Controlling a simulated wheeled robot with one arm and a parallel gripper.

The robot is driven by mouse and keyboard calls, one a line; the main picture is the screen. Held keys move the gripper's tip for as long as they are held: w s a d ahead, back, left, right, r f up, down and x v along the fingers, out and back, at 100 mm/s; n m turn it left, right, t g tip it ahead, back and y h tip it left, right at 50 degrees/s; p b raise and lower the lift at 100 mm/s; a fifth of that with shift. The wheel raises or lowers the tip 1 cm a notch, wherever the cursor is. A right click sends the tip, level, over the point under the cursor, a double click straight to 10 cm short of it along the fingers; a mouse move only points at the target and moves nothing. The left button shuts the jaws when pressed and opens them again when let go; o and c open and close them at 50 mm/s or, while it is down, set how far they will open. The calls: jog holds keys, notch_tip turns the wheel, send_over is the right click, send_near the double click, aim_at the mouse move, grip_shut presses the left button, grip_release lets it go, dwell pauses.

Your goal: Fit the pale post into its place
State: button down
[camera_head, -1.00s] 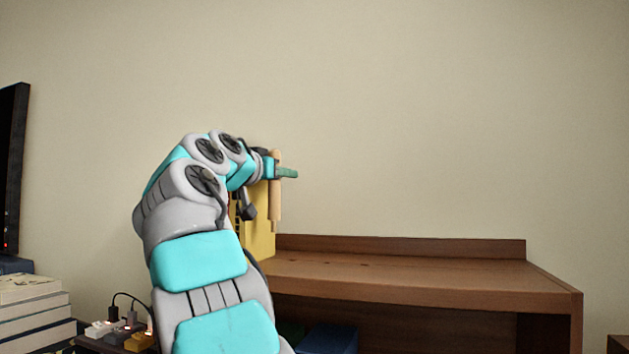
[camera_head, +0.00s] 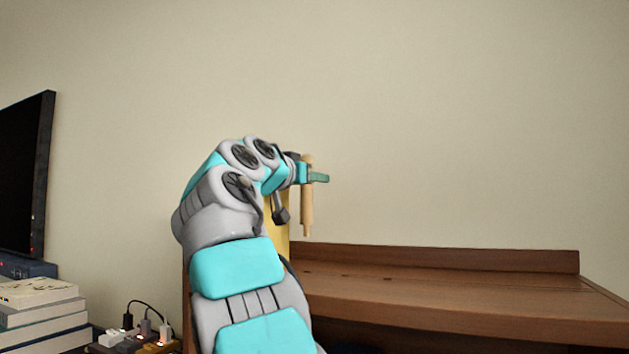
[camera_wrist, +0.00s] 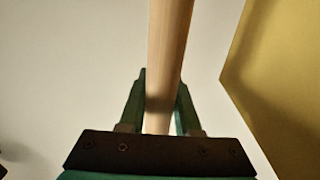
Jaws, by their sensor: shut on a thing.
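The pale post (camera_head: 307,215) is a slim light-wood rod with a narrower lower end. It hangs upright from my gripper (camera_head: 318,177), above the left part of the brown shelf unit and clear of its top in the picture. In the wrist view the post (camera_wrist: 166,45) runs between the two green fingers of my gripper (camera_wrist: 162,85), which are shut on it. The brown shelf top (camera_head: 420,293) has a raised back edge and a few small dark marks near its left end. I cannot tell whether these are holes. The post's place is not clearly visible.
A yellow upright panel (camera_head: 283,233) stands behind my arm, and its edge is near at right in the wrist view (camera_wrist: 285,80). Stacked books (camera_head: 40,315), a dark screen (camera_head: 25,175) and a lit power strip (camera_head: 130,343) are at left. The shelf top looks clear.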

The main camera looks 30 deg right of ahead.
notch_tip(320, 180, down, 6)
jog(key=b, duration=0.6)
jog(key=shift+f+b, duration=1.55)
jog(key=shift+b, duration=0.25)
dwell(5.3)
